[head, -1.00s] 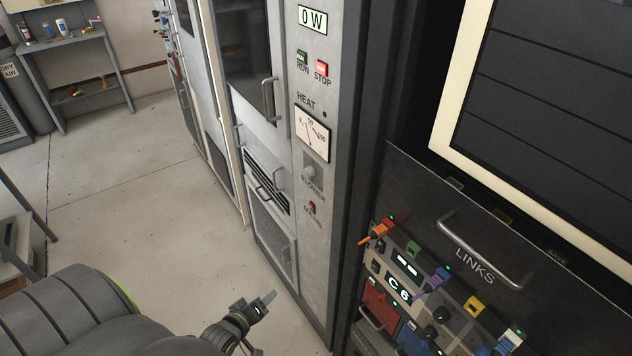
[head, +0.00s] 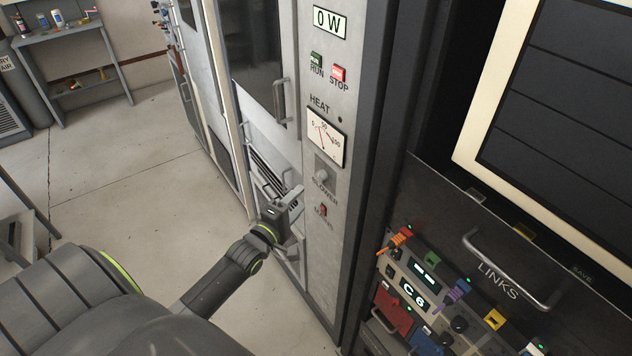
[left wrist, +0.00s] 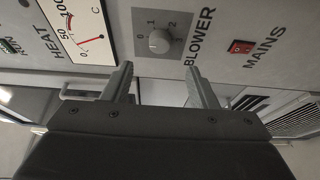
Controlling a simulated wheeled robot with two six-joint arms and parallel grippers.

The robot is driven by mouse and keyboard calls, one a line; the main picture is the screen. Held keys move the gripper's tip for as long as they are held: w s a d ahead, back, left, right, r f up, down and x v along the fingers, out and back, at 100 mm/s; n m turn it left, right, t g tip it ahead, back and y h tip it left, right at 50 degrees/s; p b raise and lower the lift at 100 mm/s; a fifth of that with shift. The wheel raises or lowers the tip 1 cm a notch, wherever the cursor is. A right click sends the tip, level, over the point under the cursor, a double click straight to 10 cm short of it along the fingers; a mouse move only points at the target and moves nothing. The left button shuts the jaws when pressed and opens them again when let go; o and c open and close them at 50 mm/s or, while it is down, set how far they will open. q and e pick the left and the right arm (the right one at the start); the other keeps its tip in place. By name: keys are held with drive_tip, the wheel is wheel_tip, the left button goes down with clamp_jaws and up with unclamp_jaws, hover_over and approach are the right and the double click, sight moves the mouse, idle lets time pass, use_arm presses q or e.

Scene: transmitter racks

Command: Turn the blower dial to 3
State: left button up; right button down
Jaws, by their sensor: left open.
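The blower dial (head: 322,174) is a small round light knob on a grey square plate, on the narrow panel above the word BLOWER. In the left wrist view the dial (left wrist: 160,41) shows the marks 0, 1 and 2 around it; I cannot make out a 3 or where the knob points. My left gripper (head: 283,191) is open and empty, to the left of and slightly below the dial in the head view. In the left wrist view its fingertips (left wrist: 159,72) are spread apart, with the dial between and beyond them, untouched. My right gripper is not in view.
A red mains switch (head: 323,210) sits below the dial, and a heat meter (head: 326,136) above it. A cabinet door handle (head: 280,102) sticks out to the left. A rack with coloured plugs and a links drawer handle (head: 510,270) stands at right.

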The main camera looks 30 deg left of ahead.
sight(319, 179)
use_arm(q)
drive_tip(key=w, duration=0.8)
drive_tip(key=shift+p, duration=0.3)
drive_tip(key=shift+w, duration=0.6)
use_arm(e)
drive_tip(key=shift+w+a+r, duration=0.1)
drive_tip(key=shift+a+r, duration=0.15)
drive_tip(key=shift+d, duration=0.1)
